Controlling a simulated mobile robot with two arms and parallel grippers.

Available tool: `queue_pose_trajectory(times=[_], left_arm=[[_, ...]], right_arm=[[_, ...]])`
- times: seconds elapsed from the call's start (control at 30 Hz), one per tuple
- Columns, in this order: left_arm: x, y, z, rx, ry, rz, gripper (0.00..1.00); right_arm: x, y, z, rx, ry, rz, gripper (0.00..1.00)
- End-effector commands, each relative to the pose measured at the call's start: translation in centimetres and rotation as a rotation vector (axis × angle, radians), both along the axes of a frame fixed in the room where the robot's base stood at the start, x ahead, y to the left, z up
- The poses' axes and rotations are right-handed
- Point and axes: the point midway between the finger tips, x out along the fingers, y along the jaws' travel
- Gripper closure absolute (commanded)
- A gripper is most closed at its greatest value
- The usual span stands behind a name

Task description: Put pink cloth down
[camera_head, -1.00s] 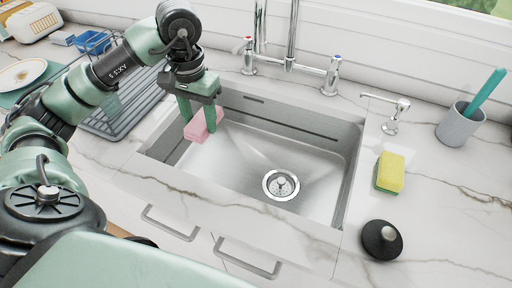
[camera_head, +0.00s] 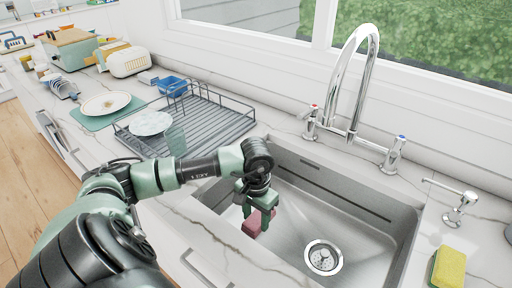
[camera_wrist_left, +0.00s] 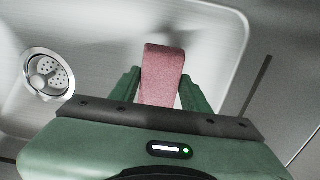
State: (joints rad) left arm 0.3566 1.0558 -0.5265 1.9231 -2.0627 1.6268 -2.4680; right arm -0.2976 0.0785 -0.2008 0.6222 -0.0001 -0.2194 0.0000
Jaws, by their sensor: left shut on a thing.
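The pink cloth (camera_head: 256,224) is a small folded block. In the head view it is at the left side of the steel sink (camera_head: 345,240), inside the basin's outline. My left gripper (camera_head: 259,212) is shut on it from above. In the left wrist view the cloth (camera_wrist_left: 163,75) stands between the two green fingers (camera_wrist_left: 162,90), with the sink floor behind it. I cannot tell whether its lower end touches the sink. My right gripper is not in view.
A chrome faucet (camera_head: 357,85) stands behind the sink, and the drain (camera_head: 322,258) is in its floor. A dish rack (camera_head: 205,125) with a plate (camera_head: 150,123) and a glass is left of the sink. A yellow sponge (camera_head: 449,267) lies on the right counter.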

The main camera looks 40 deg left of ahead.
Motion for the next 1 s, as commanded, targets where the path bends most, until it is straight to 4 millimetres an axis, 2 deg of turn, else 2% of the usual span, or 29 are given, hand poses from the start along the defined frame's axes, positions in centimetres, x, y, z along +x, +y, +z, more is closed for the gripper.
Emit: queue_pose_trajectory(times=[0.23,0.63,0.67,0.7,0.73,1.0], left_arm=[[-0.1,0.0,-3.5,0.0,0.003,0.001,0.93],[0.0,0.0,-4.1,0.001,0.0,0.0,0.93],[0.0,0.0,-3.9,0.001,0.0,0.0,0.45],[0.0,0.0,-3.9,0.001,0.001,0.0,0.34],[0.0,0.0,-3.9,0.001,0.001,0.0,0.32],[-0.1,0.0,-3.9,0.001,0.001,-0.001,0.32]], right_arm=[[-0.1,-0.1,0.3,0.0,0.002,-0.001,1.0],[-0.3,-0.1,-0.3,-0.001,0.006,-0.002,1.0],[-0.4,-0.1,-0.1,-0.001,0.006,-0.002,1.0],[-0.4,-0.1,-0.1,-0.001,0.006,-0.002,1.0],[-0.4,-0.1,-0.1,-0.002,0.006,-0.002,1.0],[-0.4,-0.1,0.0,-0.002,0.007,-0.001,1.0]])
